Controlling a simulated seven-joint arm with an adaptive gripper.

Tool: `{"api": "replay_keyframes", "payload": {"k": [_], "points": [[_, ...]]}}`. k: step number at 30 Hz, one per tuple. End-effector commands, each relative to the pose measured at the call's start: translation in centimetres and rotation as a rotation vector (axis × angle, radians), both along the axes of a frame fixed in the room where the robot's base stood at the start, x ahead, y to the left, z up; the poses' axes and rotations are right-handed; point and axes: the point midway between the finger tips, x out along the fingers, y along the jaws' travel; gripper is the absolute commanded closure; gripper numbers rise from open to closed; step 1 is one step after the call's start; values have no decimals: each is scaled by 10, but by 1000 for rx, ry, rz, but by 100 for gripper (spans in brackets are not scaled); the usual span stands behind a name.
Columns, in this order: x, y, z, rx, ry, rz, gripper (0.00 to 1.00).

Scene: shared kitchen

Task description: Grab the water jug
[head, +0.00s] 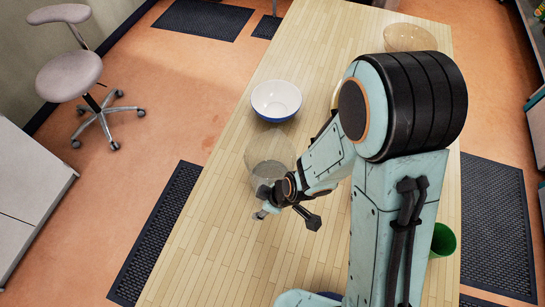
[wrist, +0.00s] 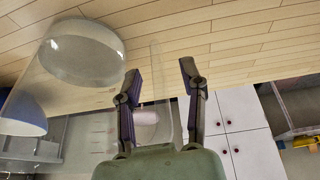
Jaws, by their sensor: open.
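The water jug (head: 268,152) is clear and see-through and stands upright on the wooden table, near its left side in the head view. In the wrist view the jug (wrist: 85,52) fills the left part, upside down, with faint red marks on its wall. My gripper (head: 287,217) is at the jug's near side in the head view and covers part of its lower wall. In the wrist view my gripper (wrist: 160,72) has its fingers apart. A faint clear edge shows between them, possibly the jug's handle. I cannot tell whether the fingers touch the jug.
A white and blue bowl (head: 276,100) stands beyond the jug on the table (head: 215,205). A clear tan bowl (head: 410,37) is at the far right, and a green cup (head: 442,240) is at the near right. The table left of the jug is clear. A stool (head: 70,75) stands on the floor.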

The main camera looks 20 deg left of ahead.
Motion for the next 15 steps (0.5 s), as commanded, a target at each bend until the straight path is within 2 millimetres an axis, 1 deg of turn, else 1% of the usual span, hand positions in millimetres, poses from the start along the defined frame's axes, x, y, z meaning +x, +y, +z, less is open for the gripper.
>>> {"api": "replay_keyframes", "payload": {"k": [3, 11, 14, 15], "points": [[0, 3, -7, -1, 0, -1, 59], [1, 3, -8, -1, -1, -2, 59], [1, 3, -8, -1, -1, -2, 87], [1, 3, -8, -1, -1, -1, 100]]}}
